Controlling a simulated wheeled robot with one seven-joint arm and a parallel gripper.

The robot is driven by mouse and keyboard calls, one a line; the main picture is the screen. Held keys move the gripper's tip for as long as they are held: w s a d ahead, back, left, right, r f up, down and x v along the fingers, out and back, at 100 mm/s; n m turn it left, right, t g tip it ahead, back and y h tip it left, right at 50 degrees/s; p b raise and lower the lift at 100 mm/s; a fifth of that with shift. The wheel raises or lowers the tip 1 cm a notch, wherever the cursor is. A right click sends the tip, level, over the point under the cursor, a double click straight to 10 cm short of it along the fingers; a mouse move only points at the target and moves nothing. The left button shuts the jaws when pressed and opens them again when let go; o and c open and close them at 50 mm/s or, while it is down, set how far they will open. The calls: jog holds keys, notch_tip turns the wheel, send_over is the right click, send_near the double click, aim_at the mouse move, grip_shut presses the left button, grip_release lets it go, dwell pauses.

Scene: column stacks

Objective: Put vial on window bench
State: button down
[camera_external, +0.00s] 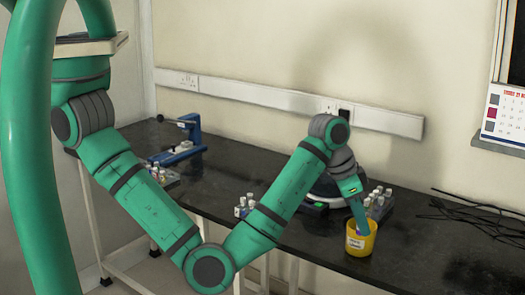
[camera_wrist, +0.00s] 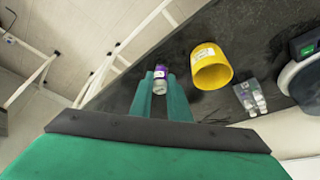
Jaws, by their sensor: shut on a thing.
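In the wrist view a small vial (camera_wrist: 160,79) with a purple-and-white label sits between the two green fingers of my gripper (camera_wrist: 160,88), which is shut on it. The vial cannot be made out in the external view. There my gripper (camera_external: 362,222) points down at the yellow cup (camera_external: 360,246), its tips partly at or behind the cup's rim. In the wrist view the yellow cup (camera_wrist: 211,68) stands just right of the fingers, apart from them. The dark bench (camera_external: 300,238) lies below; no window is clearly seen.
Racks of capped vials stand behind the cup (camera_external: 383,200), left of my forearm (camera_external: 242,208) and farther left (camera_external: 165,176). A round dark device (camera_external: 322,188) stands behind my arm. A blue device (camera_external: 187,140) is at the back left. Black cables (camera_external: 482,218) lie right. The front right is clear.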

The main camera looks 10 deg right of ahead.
jog(key=w+a+n+t, duration=0.1)
jog(key=w+a+n, duration=0.2)
jog(key=w, duration=1)
jog(key=w+a+n+t, duration=0.1)
jog(key=w+a+n, duration=0.2)
jog(key=w, duration=1)
jog(key=w+a+n+t+y, duration=0.1)
jog(key=w+a+n, duration=0.4)
jog(key=w+a, duration=0.9)
jog(key=shift+w+f+t+y, duration=0.3)
jog(key=shift+w+f+t, duration=0.1)
jog(key=shift+w, duration=0.85)
jog(key=shift+d, duration=0.1)
